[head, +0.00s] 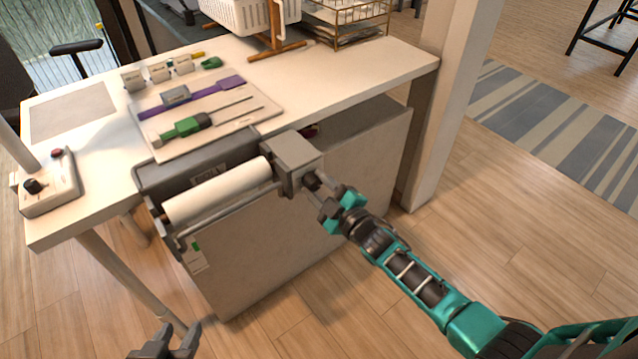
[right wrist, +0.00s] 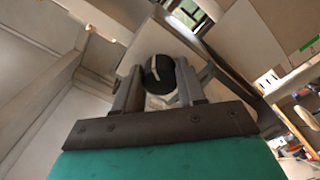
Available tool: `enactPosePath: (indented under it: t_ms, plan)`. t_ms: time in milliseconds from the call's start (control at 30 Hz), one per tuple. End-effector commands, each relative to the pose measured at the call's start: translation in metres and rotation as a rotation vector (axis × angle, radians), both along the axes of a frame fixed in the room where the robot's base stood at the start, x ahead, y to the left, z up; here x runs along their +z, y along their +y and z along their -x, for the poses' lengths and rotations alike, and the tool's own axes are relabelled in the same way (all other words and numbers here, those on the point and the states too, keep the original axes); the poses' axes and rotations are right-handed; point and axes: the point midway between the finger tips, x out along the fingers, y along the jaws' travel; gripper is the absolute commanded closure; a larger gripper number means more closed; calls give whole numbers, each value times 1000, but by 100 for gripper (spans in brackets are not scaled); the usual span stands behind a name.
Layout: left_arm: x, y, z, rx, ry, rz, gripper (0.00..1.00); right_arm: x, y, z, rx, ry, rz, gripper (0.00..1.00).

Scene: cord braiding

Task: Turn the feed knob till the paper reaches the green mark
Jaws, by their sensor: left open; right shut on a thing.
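The white paper roll (head: 218,190) lies in a grey holder on the front of the table. A grey box (head: 293,152) is at its right end, with the dark feed knob (head: 311,181) on its outer side. My right gripper (head: 322,190) is shut on the knob. In the right wrist view the round black knob (right wrist: 159,74), with a pale line across it, sits between the fingers. I cannot make out the paper's leading edge. My left gripper (head: 172,341) is open and empty, low in front.
A mat (head: 150,115) on the table holds a green-handled tool (head: 185,128) and a purple strip (head: 205,98). A control box (head: 48,184) stands at left, a white basket (head: 250,14) at the back.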

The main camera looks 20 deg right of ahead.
Motion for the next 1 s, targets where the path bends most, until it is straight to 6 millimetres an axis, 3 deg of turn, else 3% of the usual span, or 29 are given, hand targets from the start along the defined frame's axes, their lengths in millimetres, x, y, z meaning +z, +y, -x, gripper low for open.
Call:
enactPosePath:
  t_ms: [1000]
  plan:
    - [4,6,0,3,-4,-16,57,-2,2,1,-1,304,-832,91]
